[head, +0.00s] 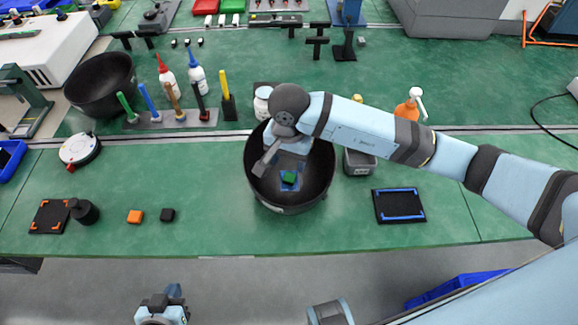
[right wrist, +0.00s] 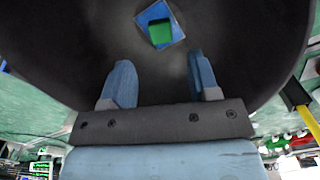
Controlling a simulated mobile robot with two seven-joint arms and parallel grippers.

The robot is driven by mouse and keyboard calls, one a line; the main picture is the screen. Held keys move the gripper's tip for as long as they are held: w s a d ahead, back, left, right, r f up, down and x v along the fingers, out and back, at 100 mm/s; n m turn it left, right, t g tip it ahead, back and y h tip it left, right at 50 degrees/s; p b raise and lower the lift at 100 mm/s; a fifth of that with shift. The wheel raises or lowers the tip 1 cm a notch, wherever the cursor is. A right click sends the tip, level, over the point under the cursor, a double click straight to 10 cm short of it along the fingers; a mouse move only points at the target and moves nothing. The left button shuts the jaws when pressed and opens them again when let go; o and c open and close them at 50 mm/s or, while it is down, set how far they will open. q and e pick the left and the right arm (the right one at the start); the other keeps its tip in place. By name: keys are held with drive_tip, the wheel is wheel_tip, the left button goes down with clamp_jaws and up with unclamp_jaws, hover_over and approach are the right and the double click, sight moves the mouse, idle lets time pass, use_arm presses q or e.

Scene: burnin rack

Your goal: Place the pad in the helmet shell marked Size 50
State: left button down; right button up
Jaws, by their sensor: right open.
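A black bowl-shaped helmet shell (head: 290,205) stands in the middle of the green bench. A small green pad (head: 289,177) lies inside it on a blue-edged square at the bottom; the right wrist view shows the green pad (right wrist: 160,33) on this square too. My right gripper (head: 266,163) reaches into this shell. Its two fingers (right wrist: 160,85) are apart with nothing between them, and the pad is beyond their tips. A second black shell (head: 101,85) stands at the back left. No size marking is readable on either shell. My left gripper (head: 162,310) is low at the front edge; its jaws are unclear.
A rack of coloured posts (head: 165,119) and two bottles stand behind. A grey container (head: 359,162) and a black mat with blue marks (head: 399,206) are at right.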

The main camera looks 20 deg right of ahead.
wheel_tip(320, 180, up, 8)
idle(0.6)
drive_tip(key=shift+f, duration=0.1)
